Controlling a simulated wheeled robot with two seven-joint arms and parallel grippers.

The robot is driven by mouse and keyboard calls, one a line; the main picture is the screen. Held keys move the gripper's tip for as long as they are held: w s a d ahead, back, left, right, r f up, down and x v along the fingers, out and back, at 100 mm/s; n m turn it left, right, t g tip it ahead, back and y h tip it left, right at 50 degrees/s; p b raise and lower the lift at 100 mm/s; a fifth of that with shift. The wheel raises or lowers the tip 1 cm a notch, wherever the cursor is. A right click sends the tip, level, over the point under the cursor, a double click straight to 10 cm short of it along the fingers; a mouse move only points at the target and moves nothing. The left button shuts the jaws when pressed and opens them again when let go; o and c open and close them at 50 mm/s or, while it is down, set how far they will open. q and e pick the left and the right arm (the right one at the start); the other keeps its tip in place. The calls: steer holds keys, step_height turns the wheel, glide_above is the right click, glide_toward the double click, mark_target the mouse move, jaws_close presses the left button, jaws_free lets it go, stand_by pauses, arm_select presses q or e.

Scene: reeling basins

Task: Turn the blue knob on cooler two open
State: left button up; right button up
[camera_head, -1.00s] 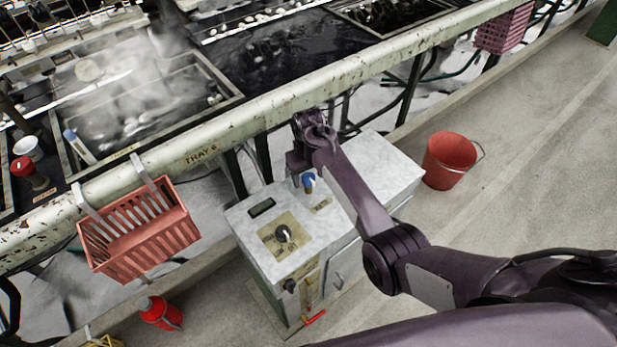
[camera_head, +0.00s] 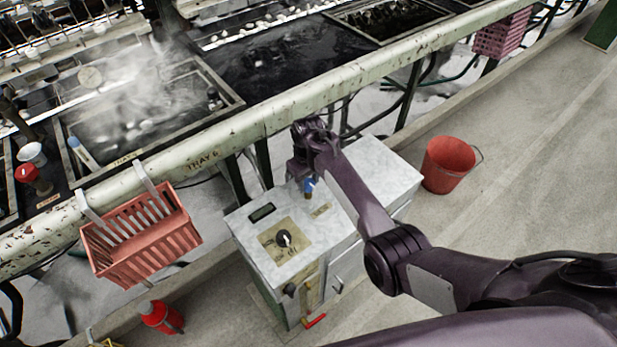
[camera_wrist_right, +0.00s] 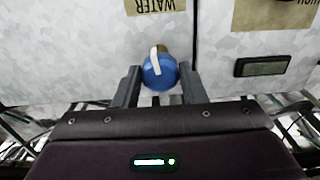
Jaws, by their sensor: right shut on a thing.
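The blue knob (camera_head: 308,186) stands up from the marbled top of the cooler (camera_head: 262,232). In the right wrist view the knob (camera_wrist_right: 159,71) is round and blue with a white pointer bar. A tan label reading WATER, upside down, lies just beyond it. My right gripper (camera_wrist_right: 158,86) is shut on the knob, one dark finger on each side. In the head view my right gripper (camera_head: 306,178) reaches the knob from above, and the wrist hides part of the cooler top. My left gripper is not in view.
The cooler top also carries a black dial (camera_head: 284,238) and a small display (camera_head: 262,212). The basin rail (camera_head: 250,124) runs close behind. A red basket (camera_head: 140,243) hangs at left. A red bucket (camera_head: 447,164) stands right of the cooler. Open floor lies farther right.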

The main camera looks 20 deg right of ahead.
steer(key=n+p, duration=0.2)
steer(key=n, duration=0.1)
steer(key=shift+r+n, duration=0.15)
steer(key=shift+n, duration=0.15)
steer(key=n+p, duration=0.1)
steer(key=n, duration=0.2)
steer(key=shift+n, duration=0.3)
steer(key=n, duration=0.4)
steer(key=shift+w+n, duration=0.1)
steer(key=shift+n, duration=0.2)
steer(key=n, duration=0.4)
steer(key=shift+f, duration=0.2)
steer(key=shift+n, duration=0.4)
steer(key=o, duration=1)
steer(key=shift+r, duration=0.1)
